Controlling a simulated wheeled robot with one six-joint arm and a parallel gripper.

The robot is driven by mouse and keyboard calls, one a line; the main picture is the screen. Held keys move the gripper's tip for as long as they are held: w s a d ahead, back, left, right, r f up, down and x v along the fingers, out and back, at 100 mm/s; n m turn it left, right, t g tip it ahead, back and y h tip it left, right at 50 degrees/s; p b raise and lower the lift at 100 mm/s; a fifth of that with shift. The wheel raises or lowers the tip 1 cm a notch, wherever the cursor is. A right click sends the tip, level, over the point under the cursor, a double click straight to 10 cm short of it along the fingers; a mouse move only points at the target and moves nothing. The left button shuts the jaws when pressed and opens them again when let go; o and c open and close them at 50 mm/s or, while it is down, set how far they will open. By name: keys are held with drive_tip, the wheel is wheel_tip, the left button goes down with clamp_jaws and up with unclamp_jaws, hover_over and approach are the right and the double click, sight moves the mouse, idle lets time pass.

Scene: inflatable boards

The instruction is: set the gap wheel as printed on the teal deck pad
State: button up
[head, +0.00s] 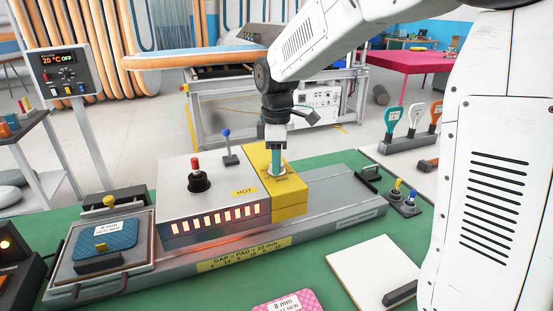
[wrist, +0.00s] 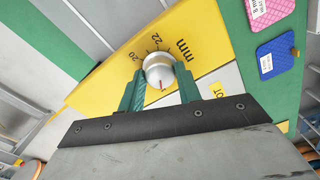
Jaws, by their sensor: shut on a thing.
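The gap wheel (wrist: 159,70) is a round silver knob with a red mark on the yellow block (head: 290,200). The numbers 20 and 22 and "mm" show beside it in the wrist view; its red mark points toward the bottom of that picture. My gripper (head: 276,170), with green fingers (wrist: 160,92), is shut on the wheel from above, one finger on each side. The teal-blue deck pad (head: 108,238) lies on the grey tray at the left; its small white label seems to read 8 mm. The rest of its print is too small to read.
The grey heated box (head: 205,212), marked HOT, glows along its lower edge. A yellow strip (head: 245,254) on the long base reads "GAP = PAD + 10 mm". A pink pad (head: 285,303) and a white board (head: 372,270) lie in front. A lever (head: 227,146) stands behind.

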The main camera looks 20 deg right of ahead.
drive_tip(key=shift+r, duration=0.1)
drive_tip(key=o, duration=1)
drive_tip(key=shift+c, duration=0.2)
wheel_tip(320, 180, up, 8)
drive_tip(key=shift+f, duration=0.15)
drive_tip(key=shift+m, duration=0.3)
drive_tip(key=shift+f+m, duration=0.1)
drive_tip(key=shift+m, duration=0.2)
drive_tip(key=s+f+m, duration=0.2)
drive_tip(key=s, duration=0.1)
drive_tip(key=shift+s+d+m+g, duration=0.15)
drive_tip(key=shift+m+g, duration=0.15)
drive_tip(key=shift+m, duration=0.1)
drive_tip(key=s+d+f+m+t, duration=0.1)
drive_tip(key=s+m, duration=0.3)
drive_tip(key=s, duration=0.9)
drive_tip(key=s+d+m+t, duration=0.1)
drive_tip(key=s+m, duration=0.4)
drive_tip(key=s, duration=0.8)
drive_tip(key=shift+s+d+f+m, duration=0.3)
drive_tip(key=shift+s+d+f, duration=0.05)
drive_tip(key=shift+d, duration=0.25)
